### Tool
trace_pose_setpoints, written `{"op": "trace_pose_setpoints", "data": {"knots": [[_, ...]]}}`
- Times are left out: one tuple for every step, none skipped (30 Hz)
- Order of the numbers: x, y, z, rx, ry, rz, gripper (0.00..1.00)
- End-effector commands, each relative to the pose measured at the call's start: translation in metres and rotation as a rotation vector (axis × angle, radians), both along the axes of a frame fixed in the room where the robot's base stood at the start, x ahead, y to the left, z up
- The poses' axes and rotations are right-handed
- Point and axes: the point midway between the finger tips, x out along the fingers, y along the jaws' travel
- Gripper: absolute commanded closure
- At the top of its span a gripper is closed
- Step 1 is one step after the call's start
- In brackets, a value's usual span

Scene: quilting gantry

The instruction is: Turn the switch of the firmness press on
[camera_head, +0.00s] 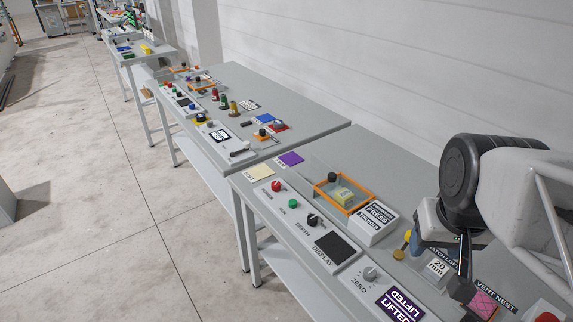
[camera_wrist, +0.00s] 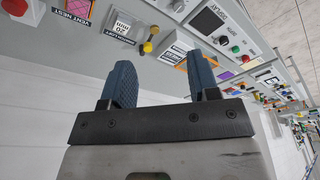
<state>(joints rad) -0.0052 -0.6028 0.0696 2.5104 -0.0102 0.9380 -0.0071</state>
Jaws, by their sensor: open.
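The firmness press (camera_head: 372,224) is a white labelled block with an orange-framed clear bay beside it, holding a pale yellow block (camera_head: 344,194). A white panel in front carries a red control (camera_head: 276,186), a green button (camera_head: 293,203), a black depth knob (camera_head: 312,220) and a dark display (camera_head: 334,247). I cannot tell for sure which control is the switch. In the wrist view the black knob (camera_wrist: 223,40) and red control (camera_wrist: 245,58) show small, beyond the right finger. My gripper (camera_wrist: 163,70) is open and empty, above the bench to the right of the press.
A zero dial (camera_head: 370,274) and a purple "LIFTED" sign (camera_head: 399,304) lie nearer along the front. A yellow-knobbed lever (camera_head: 402,245) and a pink patterned pad (camera_head: 484,303) are near my gripper.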

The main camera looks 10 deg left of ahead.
Motion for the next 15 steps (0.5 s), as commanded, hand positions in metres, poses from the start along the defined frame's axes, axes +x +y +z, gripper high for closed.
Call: {"op": "trace_pose_setpoints", "data": {"knots": [[0.007,0.002,0.001,-0.001,0.005,0.015,0.39],[0.011,0.003,0.001,-0.003,0.007,0.024,0.39],[0.018,0.005,0.003,-0.005,0.01,0.039,0.39],[0.023,0.007,0.004,-0.007,0.012,0.051,0.39],[0.028,0.008,0.004,-0.009,0.016,0.064,0.39],[0.036,0.011,0.005,-0.011,0.02,0.081,0.39],[0.042,0.013,0.006,-0.013,0.022,0.094,0.39],[0.048,0.015,0.007,-0.014,0.024,0.109,0.39],[0.056,0.018,0.007,-0.017,0.029,0.127,0.39],[0.062,0.02,0.008,-0.019,0.031,0.141,0.39],[0.068,0.022,0.008,-0.021,0.033,0.156,0.39],[0.077,0.026,0.009,-0.023,0.037,0.174,0.39],[0.083,0.028,0.009,-0.025,0.04,0.189,0.39],[0.089,0.031,0.009,-0.027,0.042,0.204,0.39],[0.097,0.034,0.009,-0.029,0.045,0.222,0.39]]}}
